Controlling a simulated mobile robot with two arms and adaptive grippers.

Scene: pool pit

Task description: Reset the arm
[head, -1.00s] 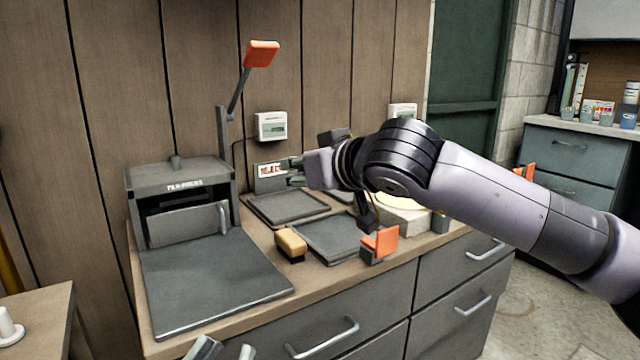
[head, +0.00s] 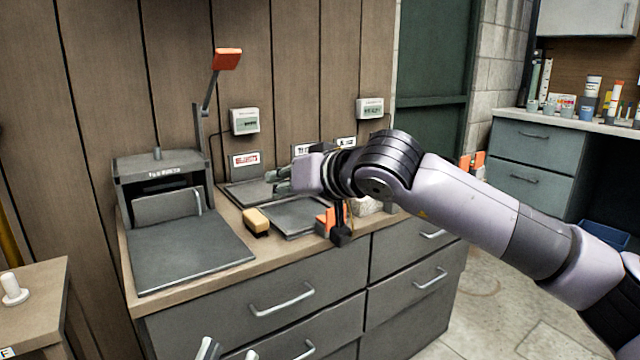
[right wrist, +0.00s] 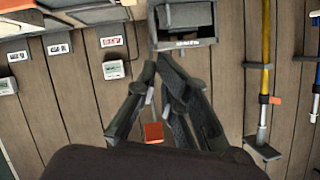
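My right arm reaches in from the right in the head view. Its gripper (head: 277,183) is above the back part of the counter, in front of the labelled wall plates. Its fingers show a narrow gap with nothing held. In the right wrist view the gripper (right wrist: 156,66) points toward the grey press-like machine (right wrist: 185,27), with the tips close together but apart. My left gripper (head: 227,351) shows only as two separated tips at the bottom edge of the head view, in front of the drawers. Nothing shows between them; the rest is cut off.
Wooden panelling stands close behind.

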